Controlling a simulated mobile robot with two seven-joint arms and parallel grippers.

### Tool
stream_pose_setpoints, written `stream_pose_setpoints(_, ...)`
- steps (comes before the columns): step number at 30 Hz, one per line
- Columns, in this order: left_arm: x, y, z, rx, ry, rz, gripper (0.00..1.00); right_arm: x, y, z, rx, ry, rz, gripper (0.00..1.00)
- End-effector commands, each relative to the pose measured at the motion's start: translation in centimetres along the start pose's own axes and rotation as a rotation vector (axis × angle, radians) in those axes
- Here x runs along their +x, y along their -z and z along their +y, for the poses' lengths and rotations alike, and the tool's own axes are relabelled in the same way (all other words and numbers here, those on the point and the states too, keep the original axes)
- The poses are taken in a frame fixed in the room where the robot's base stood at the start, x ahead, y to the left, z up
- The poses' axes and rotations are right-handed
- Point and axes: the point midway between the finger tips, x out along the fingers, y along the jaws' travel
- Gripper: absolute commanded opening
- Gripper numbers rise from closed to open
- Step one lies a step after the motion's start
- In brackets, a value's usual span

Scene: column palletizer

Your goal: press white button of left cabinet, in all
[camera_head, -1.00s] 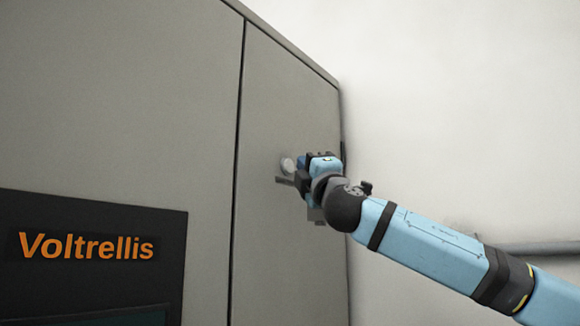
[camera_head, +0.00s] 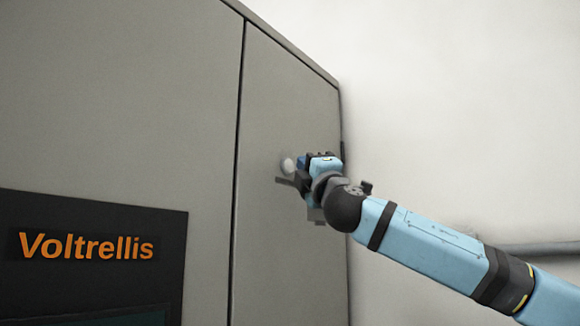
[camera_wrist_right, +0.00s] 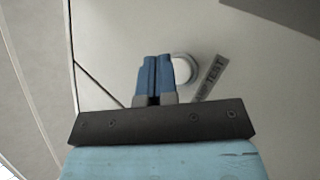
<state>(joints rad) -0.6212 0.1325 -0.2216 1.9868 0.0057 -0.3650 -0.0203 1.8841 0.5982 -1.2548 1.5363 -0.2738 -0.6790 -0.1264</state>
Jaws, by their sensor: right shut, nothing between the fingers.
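The tall grey cabinet (camera_head: 275,110) fills the left and middle of the head view. A round white button (camera_head: 288,165) sits on its right panel. In the right wrist view the white button (camera_wrist_right: 185,69) shows just right of the fingertips, partly hidden behind them. The shut fingers also show in the right wrist view (camera_wrist_right: 156,62). I cannot tell whether the fingertips touch the button or panel. My left gripper is not in view.
A dark panel marked "Voltrellis" (camera_head: 90,275) is on the cabinet's lower left. A pale wall (camera_head: 450,90) stands behind on the right, with a grey pipe (camera_head: 540,248) low along it.

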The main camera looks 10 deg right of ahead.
Motion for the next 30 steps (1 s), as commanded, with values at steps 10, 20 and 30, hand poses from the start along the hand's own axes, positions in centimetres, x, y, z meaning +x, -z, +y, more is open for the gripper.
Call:
stream_pose_setpoints(10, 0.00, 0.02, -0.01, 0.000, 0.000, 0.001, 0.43, 0.00, 0.00, -0.01, 0.000, 0.000, 0.000, 0.00)
stream_pose_setpoints(20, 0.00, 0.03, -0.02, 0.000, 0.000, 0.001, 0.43, 0.59, 0.45, -0.45, 0.001, 0.000, -0.001, 0.00)
stream_pose_setpoints(30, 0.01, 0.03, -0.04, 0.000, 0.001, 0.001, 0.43, 0.61, 0.44, -0.44, 0.000, 0.000, 0.000, 0.00)
